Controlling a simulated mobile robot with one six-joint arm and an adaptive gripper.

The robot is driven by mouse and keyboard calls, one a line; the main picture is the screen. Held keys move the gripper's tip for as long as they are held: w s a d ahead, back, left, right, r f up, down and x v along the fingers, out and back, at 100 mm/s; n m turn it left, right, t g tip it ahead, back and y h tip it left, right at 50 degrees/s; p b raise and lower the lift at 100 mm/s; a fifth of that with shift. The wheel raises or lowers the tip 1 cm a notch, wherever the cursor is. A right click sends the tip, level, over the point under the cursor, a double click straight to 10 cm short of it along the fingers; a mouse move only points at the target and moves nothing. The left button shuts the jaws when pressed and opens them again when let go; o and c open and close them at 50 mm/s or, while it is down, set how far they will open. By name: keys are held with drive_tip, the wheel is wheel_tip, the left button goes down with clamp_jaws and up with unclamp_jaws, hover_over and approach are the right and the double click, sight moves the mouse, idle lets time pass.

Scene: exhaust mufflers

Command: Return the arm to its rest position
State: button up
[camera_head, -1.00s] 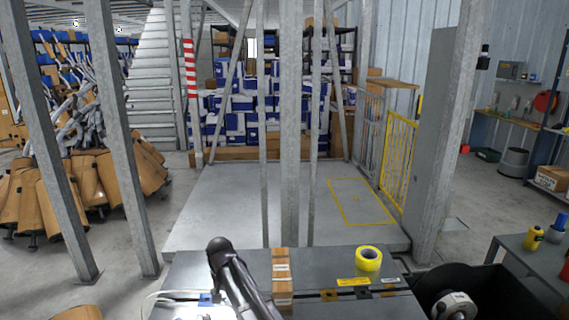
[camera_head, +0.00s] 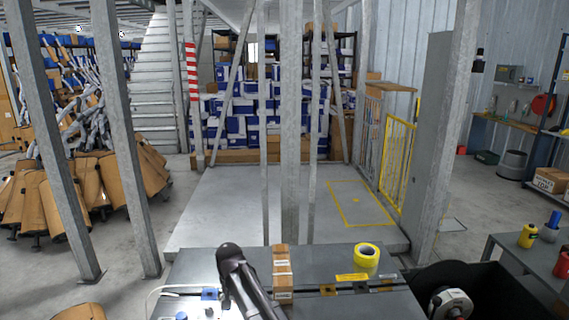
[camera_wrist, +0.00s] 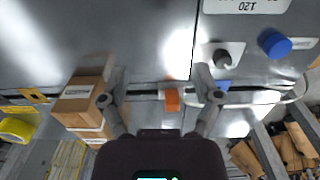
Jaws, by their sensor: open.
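My gripper (camera_wrist: 161,98) is open in the wrist view, with its two fingers spread wide and nothing held between them. It points down over the grey metal work table (camera_wrist: 140,30). An orange piece (camera_wrist: 172,99) shows on the table between the fingertips. In the head view my dark arm shows at the bottom centre, and the gripper itself cannot be made out. The arm stands just left of a stack of small cardboard boxes (camera_head: 282,268), which also shows beside the left finger in the wrist view (camera_wrist: 83,95).
A yellow tape roll (camera_head: 367,257) sits on the table right of the boxes. A blue knob (camera_wrist: 274,43) and a black knob (camera_wrist: 221,58) are right of the gripper. A black bin (camera_head: 500,295) stands to the right. Metal posts (camera_head: 290,130) rise behind the table.

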drive_tip(key=s+d+f+b, duration=0.1)
drive_tip(key=d, duration=0.4)
drive_tip(key=s+d+f+b, duration=0.2)
drive_tip(key=d, duration=0.4)
drive_tip(key=s+d+f+b, duration=0.1)
drive_tip(key=d, duration=0.4)
drive_tip(key=shift+s+d+f, duration=0.3)
drive_tip(key=shift+s+d, duration=0.05)
drive_tip(key=shift+d, duration=0.05)
drive_tip(key=s+d+f+b, duration=0.25)
drive_tip(key=s+d, duration=0.25)
drive_tip(key=d, duration=0.3)
drive_tip(key=s+d+f+b, duration=0.25)
drive_tip(key=s+d, duration=0.25)
drive_tip(key=d, duration=0.3)
wheel_tip(320, 180, up, 19)
drive_tip(key=p, duration=1.8)
drive_tip(key=shift+w+a+m, duration=0.15)
drive_tip(key=shift+w+m, duration=0.05)
drive_tip(key=shift+m, duration=0.1)
drive_tip(key=shift+f, duration=0.15)
drive_tip(key=c, duration=0.3)
drive_tip(key=shift+c, duration=0.2)
